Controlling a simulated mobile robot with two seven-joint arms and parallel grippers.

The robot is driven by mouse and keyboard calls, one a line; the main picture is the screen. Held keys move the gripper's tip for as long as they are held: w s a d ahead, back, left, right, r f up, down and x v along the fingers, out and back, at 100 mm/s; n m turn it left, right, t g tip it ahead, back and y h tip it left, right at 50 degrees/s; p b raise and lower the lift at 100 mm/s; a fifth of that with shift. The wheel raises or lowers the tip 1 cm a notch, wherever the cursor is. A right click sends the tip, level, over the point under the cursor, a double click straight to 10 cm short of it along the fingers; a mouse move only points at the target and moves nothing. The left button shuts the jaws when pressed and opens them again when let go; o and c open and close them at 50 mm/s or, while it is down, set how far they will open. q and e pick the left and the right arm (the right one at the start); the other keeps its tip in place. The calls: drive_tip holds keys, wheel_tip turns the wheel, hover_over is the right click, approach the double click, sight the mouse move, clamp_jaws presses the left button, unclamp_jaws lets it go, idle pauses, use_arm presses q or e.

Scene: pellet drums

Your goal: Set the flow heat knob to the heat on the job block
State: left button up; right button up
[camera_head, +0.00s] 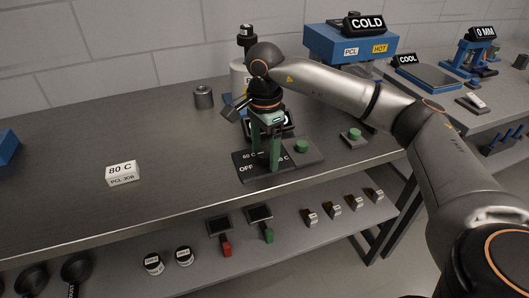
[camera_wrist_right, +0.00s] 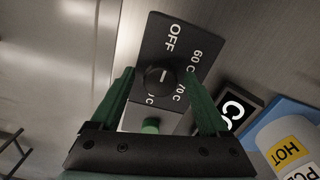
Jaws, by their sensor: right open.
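The job block (camera_head: 122,173), a white block reading "80 C" and "PCL 20B", sits on the bench at left. The flow heat knob (camera_wrist_right: 160,79) is a round black knob on a dark plate (camera_head: 247,176) marked OFF, 60 C, 70 C and a partly hidden label ending "0 C". A short white mark shows on the knob; which label it points to is unclear. My right gripper (camera_head: 265,158) is open above the plate, its green fingers pointing down, one on each side of the knob in the wrist view. Contact is unclear. My left gripper is out of view.
A green button (camera_head: 302,147) sits beside the plate, another (camera_head: 354,134) farther right. A white bottle (camera_head: 239,77), a grey cup (camera_head: 203,97) and a blue machine signed COLD (camera_head: 350,42) stand behind. Bench space around the block is clear. Tools lie on the lower shelf.

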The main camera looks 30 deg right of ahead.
drive_tip(key=shift+f, duration=0.3)
clamp_jaws()
idle(0.6)
